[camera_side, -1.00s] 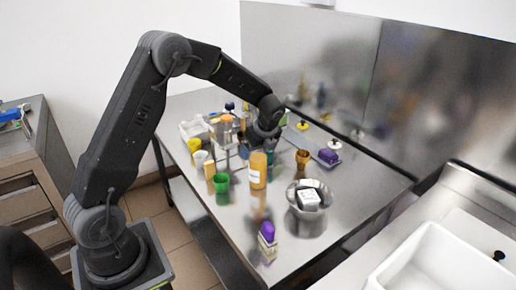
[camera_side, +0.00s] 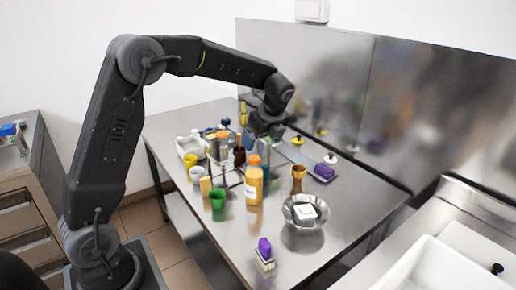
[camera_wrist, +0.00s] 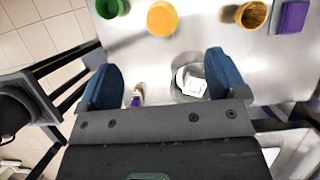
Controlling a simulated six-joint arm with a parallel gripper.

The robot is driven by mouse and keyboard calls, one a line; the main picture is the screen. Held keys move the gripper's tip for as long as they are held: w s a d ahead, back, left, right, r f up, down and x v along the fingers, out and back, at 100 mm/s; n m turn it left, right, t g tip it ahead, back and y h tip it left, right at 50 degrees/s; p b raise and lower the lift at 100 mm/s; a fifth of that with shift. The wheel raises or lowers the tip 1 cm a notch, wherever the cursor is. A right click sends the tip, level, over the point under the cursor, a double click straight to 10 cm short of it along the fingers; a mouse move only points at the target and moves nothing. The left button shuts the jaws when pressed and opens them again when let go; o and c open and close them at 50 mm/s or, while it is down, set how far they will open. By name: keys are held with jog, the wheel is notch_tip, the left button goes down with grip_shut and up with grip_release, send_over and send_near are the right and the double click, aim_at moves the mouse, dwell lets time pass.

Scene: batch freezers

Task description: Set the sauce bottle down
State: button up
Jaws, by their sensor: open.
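The sauce bottle (camera_side: 254,187), yellow-orange with a white label and an orange cap, stands upright on the steel table. In the wrist view its round orange top (camera_wrist: 162,18) shows near the upper edge. My gripper (camera_side: 267,128) is above and behind the bottle in the side view, apart from it. In the wrist view my gripper (camera_wrist: 163,70) has its two blue fingers wide apart, with nothing between them but table and things farther below.
A green cup (camera_side: 218,205) stands left of the bottle, and a brown cup (camera_side: 299,178) right. A metal bowl (camera_side: 291,221) holding a white-topped box is at front right. A purple-topped item (camera_side: 265,254) stands near the front edge. Bottles and cups crowd the back left.

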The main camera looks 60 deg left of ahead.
jog(key=s+d+r+n+t+h, duration=0.1)
jog(key=s+d+r+n+t, duration=0.1)
jog(key=s+d+r+n, duration=0.4)
jog(key=s+d+n+t+h, duration=0.1)
jog(key=s+d+n, duration=0.3)
jog(key=s, duration=0.6)
jog(key=s+d+n+t+h, duration=0.2)
jog(key=s+d+n, duration=0.2)
jog(key=s+n, duration=0.4)
jog(key=shift+s+d+t+h, duration=0.25)
jog(key=shift+s+t+h, duration=0.05)
jog(key=shift+s, duration=0.55)
